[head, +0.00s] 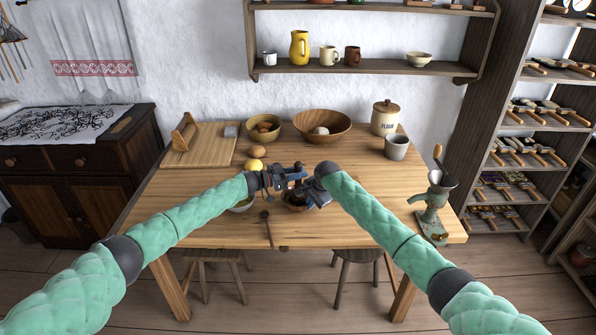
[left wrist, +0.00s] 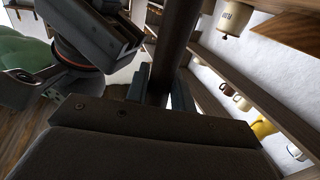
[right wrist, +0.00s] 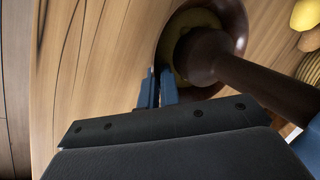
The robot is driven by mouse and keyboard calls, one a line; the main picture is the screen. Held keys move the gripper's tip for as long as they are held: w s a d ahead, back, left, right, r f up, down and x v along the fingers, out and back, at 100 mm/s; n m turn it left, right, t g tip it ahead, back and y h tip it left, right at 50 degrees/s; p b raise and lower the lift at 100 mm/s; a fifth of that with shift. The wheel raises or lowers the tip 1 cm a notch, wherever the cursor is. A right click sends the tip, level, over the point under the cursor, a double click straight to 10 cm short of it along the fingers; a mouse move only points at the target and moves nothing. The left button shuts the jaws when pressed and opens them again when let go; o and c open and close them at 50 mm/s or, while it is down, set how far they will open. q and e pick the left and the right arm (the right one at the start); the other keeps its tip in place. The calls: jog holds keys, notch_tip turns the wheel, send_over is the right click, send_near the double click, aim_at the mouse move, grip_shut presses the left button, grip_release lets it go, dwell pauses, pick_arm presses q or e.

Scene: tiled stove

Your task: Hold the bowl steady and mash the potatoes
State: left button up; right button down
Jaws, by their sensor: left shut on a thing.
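A brown bowl (head: 294,207) stands near the table's front edge, mostly hidden by my grippers. The right wrist view shows the bowl's rim (right wrist: 235,20) and yellow potato (right wrist: 182,22) inside. A masher with a dark handle (right wrist: 265,85) stands in the bowl, its lower end over the potato. My left gripper (head: 297,170) is shut on the masher handle, which also shows as a dark rod in the left wrist view (left wrist: 170,50). My right gripper (right wrist: 158,88) is low at the bowl's near rim, its blue fingers close together there. Whether they pinch the rim is unclear.
A pale bowl (head: 241,206) sits partly under my left arm, with a wooden spoon (head: 267,228) beside it. A yellow fruit (head: 254,165) lies behind. A large wooden bowl (head: 334,118), flour jar (head: 385,119) and grey cup (head: 396,148) stand farther back. A grinder (head: 433,212) is at right.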

pick_arm(q)
jog(key=shift+f, duration=0.2)
jog(key=shift+r, duration=0.15)
jog(key=shift+r, duration=1.1)
jog(key=shift+f, duration=0.1)
jog(key=shift+f, duration=1.05)
jog(key=shift+r, duration=0.1)
jog(key=shift+r, duration=1.1)
jog(key=shift+f, duration=0.15)
